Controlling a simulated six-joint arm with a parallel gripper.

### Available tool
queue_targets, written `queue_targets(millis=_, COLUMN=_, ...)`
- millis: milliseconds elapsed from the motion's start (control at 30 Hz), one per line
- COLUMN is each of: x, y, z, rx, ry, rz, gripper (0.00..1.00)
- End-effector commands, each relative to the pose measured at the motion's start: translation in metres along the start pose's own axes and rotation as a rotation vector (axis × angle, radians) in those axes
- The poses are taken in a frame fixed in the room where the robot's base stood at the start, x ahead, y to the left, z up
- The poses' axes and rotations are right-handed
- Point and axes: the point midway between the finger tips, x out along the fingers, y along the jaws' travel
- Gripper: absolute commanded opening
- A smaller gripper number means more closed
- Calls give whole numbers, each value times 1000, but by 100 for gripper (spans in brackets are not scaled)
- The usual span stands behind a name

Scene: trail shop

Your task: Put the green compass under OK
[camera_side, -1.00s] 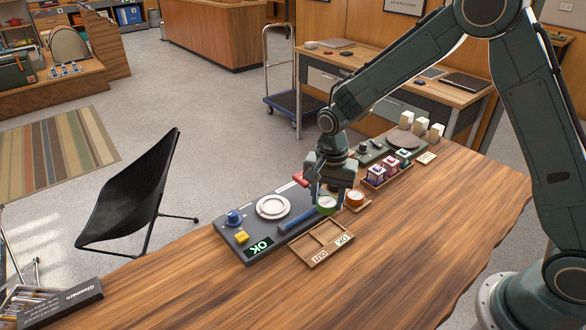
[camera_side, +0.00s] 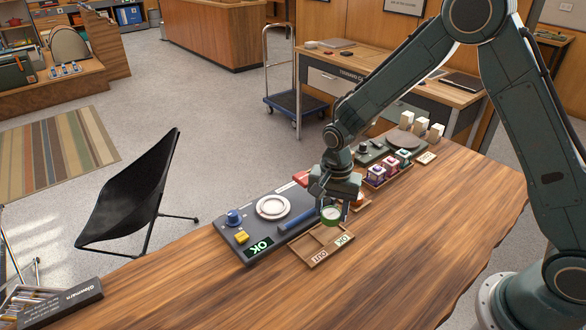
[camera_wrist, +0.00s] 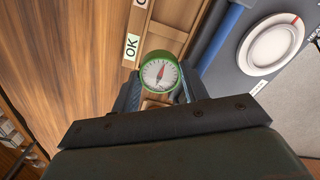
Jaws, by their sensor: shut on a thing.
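The green compass (camera_side: 330,214), with a white dial and red needle, is held between the fingers of my gripper (camera_side: 331,203). In the wrist view the compass (camera_wrist: 160,75) sits face-up between the fingertips (camera_wrist: 158,92). The wooden two-compartment tray (camera_side: 297,249) lies below it, with an OK label (camera_side: 344,239) and an OUT label (camera_side: 319,256) on its near edge. The compass appears above the back part of the OK side. In the wrist view the OK label (camera_wrist: 132,46) is just left of the compass.
A dark test panel (camera_side: 230,235) with a white ring (camera_side: 272,206), blue knob (camera_side: 234,217), yellow button (camera_side: 242,237) and lit green OK display (camera_side: 259,248) adjoins the tray. A blue bar (camera_side: 297,222) lies between them.

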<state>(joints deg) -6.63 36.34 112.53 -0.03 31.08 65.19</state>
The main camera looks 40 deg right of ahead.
Motion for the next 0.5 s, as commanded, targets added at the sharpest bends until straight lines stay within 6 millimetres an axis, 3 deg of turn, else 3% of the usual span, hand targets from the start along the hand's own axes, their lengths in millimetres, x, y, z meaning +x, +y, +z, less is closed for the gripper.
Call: queue_targets(millis=500, x=22, y=0, z=0, rx=0, ry=0, rz=0, gripper=18)
